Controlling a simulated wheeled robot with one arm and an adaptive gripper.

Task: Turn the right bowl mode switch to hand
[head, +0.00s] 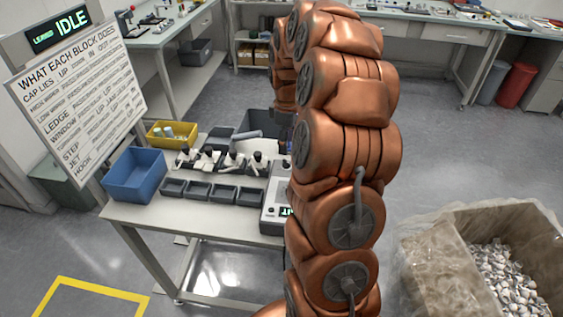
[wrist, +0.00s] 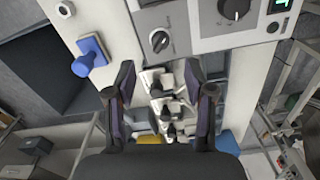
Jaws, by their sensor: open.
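In the wrist view a grey control panel (wrist: 197,38) crosses the top. A small black rotary knob (wrist: 160,41) with a pale pointer mark sits on its left part, and a larger black dial (wrist: 234,9) sits to the right. The panel's lettering is too small to read, so I cannot tell which control is the right bowl mode switch or its setting. My gripper (wrist: 160,76) is open and empty, its two dark fingers apart below the small knob and not visibly touching it. In the head view my arm hides most of the gripper.
A blue-handled part (wrist: 90,54) stands left of the fingers. In the head view the bench (head: 150,217) carries a blue bin (head: 135,175), a yellow bin (head: 171,134), several dark trays and a control box (head: 276,200) partly behind my arm. A large lined crate (head: 440,255) stands right.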

